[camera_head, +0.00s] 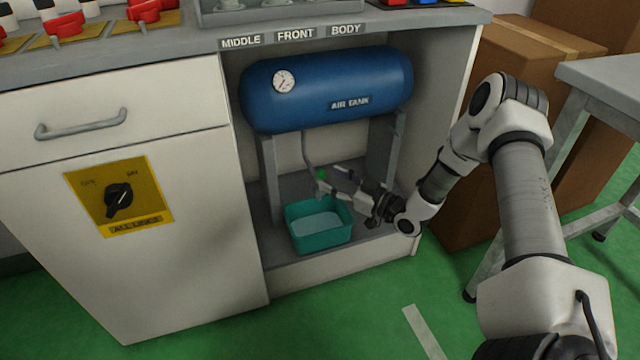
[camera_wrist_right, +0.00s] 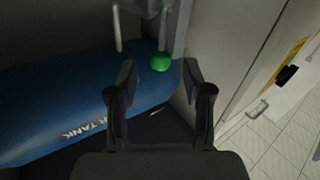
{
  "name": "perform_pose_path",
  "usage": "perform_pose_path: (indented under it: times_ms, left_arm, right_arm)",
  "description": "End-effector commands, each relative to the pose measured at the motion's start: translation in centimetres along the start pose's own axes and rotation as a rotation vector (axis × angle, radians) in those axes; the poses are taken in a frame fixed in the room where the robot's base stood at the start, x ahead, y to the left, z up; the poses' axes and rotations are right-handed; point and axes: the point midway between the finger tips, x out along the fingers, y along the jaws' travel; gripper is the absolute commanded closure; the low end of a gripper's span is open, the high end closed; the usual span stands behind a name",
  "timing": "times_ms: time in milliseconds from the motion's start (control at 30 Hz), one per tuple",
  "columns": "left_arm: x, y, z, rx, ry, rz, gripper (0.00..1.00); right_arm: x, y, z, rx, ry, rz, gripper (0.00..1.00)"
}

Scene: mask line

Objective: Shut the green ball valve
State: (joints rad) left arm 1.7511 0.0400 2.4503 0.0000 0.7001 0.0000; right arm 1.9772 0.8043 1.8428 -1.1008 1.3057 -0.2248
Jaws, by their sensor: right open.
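The green ball valve (camera_head: 321,174) is on the thin pipe under the blue air tank (camera_head: 325,88), inside the open cabinet bay. Only a small green part of it shows in the head view. My right gripper (camera_head: 337,183) reaches in from the right, just beside the valve. In the right wrist view my right gripper (camera_wrist_right: 159,74) is open and empty. The green part (camera_wrist_right: 161,61) shows in line with the gap between the fingertips there, slightly beyond them; I cannot tell whether they touch it. My left gripper is out of view.
A teal basin (camera_head: 318,243) with pale contents stands on the bay floor below the valve. Grey tank supports (camera_head: 271,180) and the bay's side walls bound the space. Cardboard boxes (camera_head: 500,130) and a grey table (camera_head: 604,75) stand to the right. A yellow switch panel (camera_head: 88,190) is on the left door.

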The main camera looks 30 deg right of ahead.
Motion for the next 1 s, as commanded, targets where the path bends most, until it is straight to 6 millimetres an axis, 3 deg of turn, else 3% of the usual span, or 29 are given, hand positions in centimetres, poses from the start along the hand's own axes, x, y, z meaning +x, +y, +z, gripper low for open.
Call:
perform_pose_path:
  times_ms: [33, 200, 500, 633, 667, 1000]
  left_arm:
    - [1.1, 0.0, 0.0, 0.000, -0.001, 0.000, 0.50]
    - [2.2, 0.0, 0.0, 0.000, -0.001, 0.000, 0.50]
    - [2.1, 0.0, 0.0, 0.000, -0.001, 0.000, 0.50]
    - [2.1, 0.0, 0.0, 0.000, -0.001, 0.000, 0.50]
    - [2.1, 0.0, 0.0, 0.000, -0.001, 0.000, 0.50]
    - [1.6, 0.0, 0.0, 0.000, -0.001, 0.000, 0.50]
  right_arm:
    - [1.1, -0.2, 0.5, -0.003, 0.002, -0.004, 0.50]
    - [3.7, -0.1, 0.4, -0.002, -0.001, -0.002, 0.50]
    - [4.3, -0.1, 0.1, 0.002, -0.001, 0.000, 0.50]
    - [4.3, -0.1, 0.1, 0.002, -0.001, 0.000, 0.96]
    - [4.3, -0.1, 0.1, 0.002, -0.001, 0.000, 1.00]
    - [4.3, -0.1, -0.1, -0.013, -0.010, -0.001, 1.00]
